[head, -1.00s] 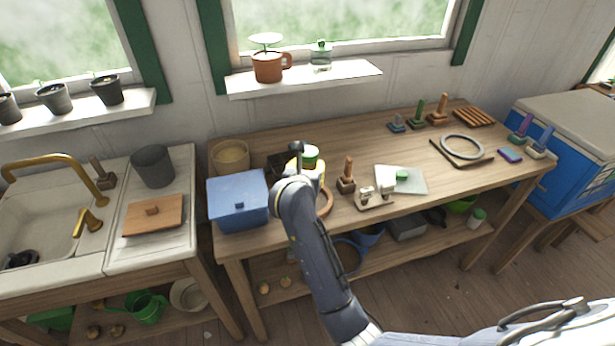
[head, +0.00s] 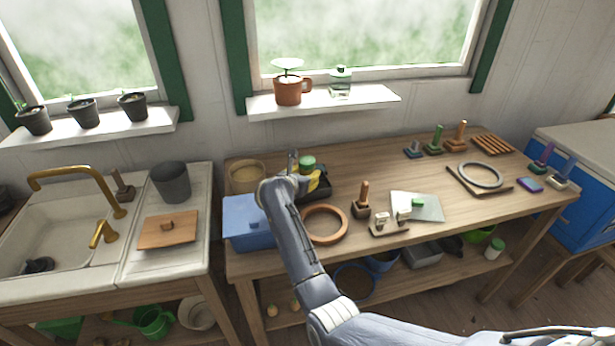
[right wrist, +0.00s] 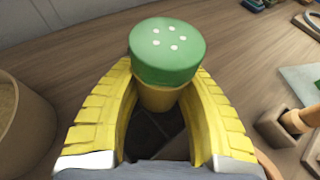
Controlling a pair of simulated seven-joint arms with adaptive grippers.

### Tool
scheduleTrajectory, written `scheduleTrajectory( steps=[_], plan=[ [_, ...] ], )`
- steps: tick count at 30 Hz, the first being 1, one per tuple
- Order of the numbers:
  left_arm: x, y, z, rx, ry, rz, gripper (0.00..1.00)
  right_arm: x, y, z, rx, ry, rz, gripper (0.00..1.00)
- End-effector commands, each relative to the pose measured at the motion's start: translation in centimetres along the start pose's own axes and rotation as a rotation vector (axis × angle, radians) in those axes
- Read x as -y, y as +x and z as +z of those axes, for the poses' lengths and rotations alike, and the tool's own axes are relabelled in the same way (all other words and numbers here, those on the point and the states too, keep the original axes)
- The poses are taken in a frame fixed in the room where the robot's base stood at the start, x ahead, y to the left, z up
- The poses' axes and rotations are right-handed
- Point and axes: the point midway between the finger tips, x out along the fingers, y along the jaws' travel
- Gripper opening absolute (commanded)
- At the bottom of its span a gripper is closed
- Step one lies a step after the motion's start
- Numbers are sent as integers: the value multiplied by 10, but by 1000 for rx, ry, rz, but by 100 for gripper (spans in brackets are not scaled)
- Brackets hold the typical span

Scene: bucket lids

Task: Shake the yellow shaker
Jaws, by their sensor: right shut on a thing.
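The yellow shaker has a green lid with white dots, clear in the right wrist view (right wrist: 167,55); its yellow body (right wrist: 158,97) shows just below the lid. In the head view its green lid (head: 307,162) shows behind my right arm. My right gripper (head: 308,181) has its yellow fingers closed around the shaker's body, also in the right wrist view (right wrist: 157,105). The shaker looks roughly upright, over or beside a dark tray (head: 318,188). Its base is hidden, so I cannot tell its exact height. My left gripper is not in view.
A blue lidded box (head: 243,222) and a tan bucket (head: 246,176) stand left of the gripper. An orange ring (head: 325,240) lies in front. A peg on a block (head: 362,205) and a pale board (head: 430,208) lie right. The bench's back middle is clear.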

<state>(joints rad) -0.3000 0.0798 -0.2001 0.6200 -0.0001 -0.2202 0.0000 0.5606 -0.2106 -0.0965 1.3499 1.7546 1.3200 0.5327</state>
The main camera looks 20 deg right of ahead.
Motion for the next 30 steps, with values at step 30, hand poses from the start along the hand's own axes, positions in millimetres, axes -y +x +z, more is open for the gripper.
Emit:
scheduleTrajectory(
  steps=[30],
  plan=[
    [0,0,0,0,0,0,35,-10,-27,7,-487,191,76,8]
  ],
)
